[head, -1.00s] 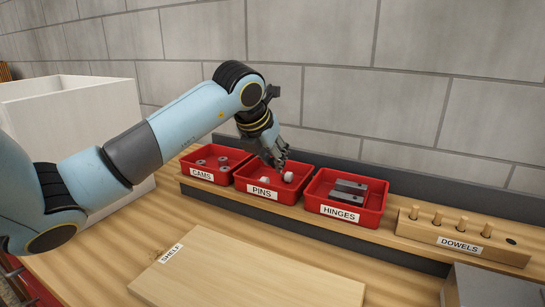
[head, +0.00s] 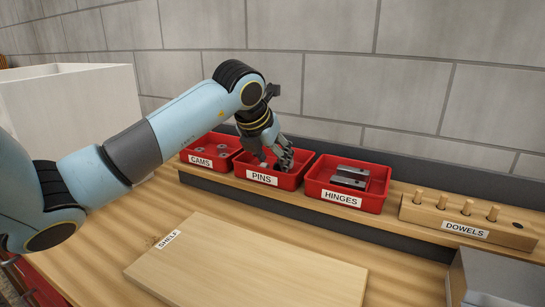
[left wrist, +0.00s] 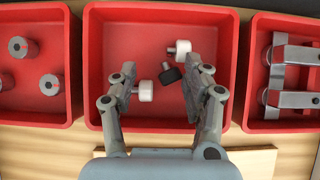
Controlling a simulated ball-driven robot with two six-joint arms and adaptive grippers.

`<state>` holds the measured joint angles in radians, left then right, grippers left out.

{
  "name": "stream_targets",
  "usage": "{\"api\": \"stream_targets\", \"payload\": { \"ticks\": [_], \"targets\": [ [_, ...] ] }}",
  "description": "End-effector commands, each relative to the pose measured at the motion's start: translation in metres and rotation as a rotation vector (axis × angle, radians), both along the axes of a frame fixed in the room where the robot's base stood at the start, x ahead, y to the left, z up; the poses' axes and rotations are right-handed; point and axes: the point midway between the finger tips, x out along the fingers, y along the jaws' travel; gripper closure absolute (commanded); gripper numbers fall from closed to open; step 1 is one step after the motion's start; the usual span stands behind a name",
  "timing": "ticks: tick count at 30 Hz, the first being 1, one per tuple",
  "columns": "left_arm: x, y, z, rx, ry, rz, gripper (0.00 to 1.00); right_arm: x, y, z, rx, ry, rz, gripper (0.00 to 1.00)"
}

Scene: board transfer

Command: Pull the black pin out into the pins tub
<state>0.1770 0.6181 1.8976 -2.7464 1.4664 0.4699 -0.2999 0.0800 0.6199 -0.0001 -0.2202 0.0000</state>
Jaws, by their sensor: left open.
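The black pin (left wrist: 169,76) lies in the red pins tub (left wrist: 108,22), between my open fingers and nearer the right-hand one in the left wrist view. Two white-headed pins lie by it: one white pin (left wrist: 146,91) near the left-hand finger, another white pin (left wrist: 182,47) farther back. My left gripper (left wrist: 160,78) is open and reaches down into the tub. In the head view, the left gripper (head: 282,161) is over the tub labelled PINS (head: 264,184); the black pin cannot be made out there. My right gripper is not in view.
A cams tub (head: 209,161) stands left of the pins tub and a hinges tub (head: 341,199) right of it. A dowels block (head: 466,231) is farther right. A shelf board (head: 250,265) lies in front. A white box (head: 75,110) stands at the left.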

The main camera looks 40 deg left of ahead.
Motion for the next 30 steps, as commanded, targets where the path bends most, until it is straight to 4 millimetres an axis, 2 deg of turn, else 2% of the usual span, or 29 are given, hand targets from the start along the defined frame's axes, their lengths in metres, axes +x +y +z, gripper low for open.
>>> {"api": "stream_targets", "payload": {
  "ticks": [5, 8, 21, 25, 30],
  "targets": [
    [-0.001, 0.000, 0.003, 0.000, -0.001, 0.000, 0.51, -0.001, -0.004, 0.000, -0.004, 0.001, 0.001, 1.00],
    [-0.006, -0.001, 0.012, 0.004, -0.002, -0.001, 0.51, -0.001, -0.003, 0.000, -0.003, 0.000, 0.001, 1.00],
    [-0.054, -0.017, 0.086, 0.005, -0.003, -0.002, 0.51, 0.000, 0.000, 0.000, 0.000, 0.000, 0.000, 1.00],
    [-0.062, -0.019, 0.096, 0.003, 0.000, -0.001, 0.51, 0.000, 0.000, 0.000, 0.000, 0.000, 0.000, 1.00],
    [-0.064, -0.021, 0.099, 0.000, 0.000, 0.000, 0.51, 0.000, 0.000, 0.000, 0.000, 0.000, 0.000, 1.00]
  ]
}}
